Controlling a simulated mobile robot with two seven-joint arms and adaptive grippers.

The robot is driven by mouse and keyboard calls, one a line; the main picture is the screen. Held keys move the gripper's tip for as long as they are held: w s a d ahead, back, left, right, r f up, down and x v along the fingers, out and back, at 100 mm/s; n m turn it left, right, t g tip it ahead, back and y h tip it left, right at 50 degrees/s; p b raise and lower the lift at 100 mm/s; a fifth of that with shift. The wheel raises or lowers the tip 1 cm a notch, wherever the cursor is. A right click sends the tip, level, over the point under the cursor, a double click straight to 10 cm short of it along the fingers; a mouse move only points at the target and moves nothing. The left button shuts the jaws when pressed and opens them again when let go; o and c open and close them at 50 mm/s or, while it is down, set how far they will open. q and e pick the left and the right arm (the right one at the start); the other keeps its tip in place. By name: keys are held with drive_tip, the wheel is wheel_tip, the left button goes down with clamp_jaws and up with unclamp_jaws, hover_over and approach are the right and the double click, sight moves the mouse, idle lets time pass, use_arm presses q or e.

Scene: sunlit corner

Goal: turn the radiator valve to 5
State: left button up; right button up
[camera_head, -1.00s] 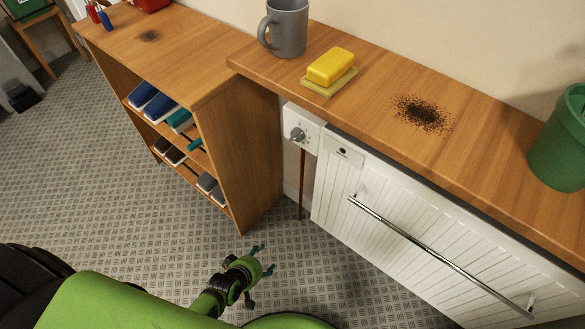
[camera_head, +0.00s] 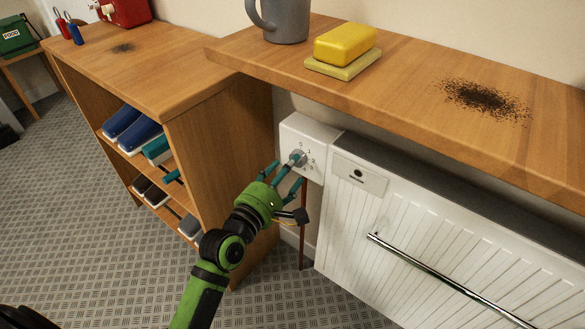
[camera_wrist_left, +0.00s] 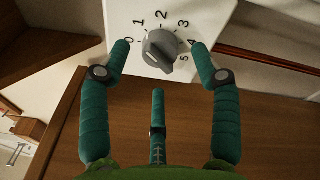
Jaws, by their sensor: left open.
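The radiator valve is a grey knob (camera_head: 297,158) on a white box (camera_head: 312,138) beside the radiator (camera_head: 400,225). In the left wrist view the knob (camera_wrist_left: 162,50) is ringed by the digits 0 to 5, with 5 at the lower right. Its raised ridge slants from upper left to lower right; I cannot tell which end is the pointer. My left gripper (camera_head: 286,173) is open, its fingers stretched toward the knob. In the wrist view two fingertips flank the knob and a third finger lies below it. Contact cannot be made out. My right gripper is out of view.
A wooden shelf (camera_head: 420,85) overhangs the valve, carrying a grey mug (camera_head: 284,20) and a yellow block (camera_head: 345,43). A wooden bookcase (camera_head: 215,140) stands close on the left. A chrome rail (camera_head: 440,275) crosses the radiator front. Floor is open at lower left.

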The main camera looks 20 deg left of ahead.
use_arm(q)
drive_tip(key=shift+x, duration=1.35)
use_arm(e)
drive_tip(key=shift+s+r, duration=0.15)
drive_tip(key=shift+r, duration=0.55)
use_arm(q)
drive_tip(key=c, duration=1.1)
drive_tip(key=shift+c, duration=0.2)
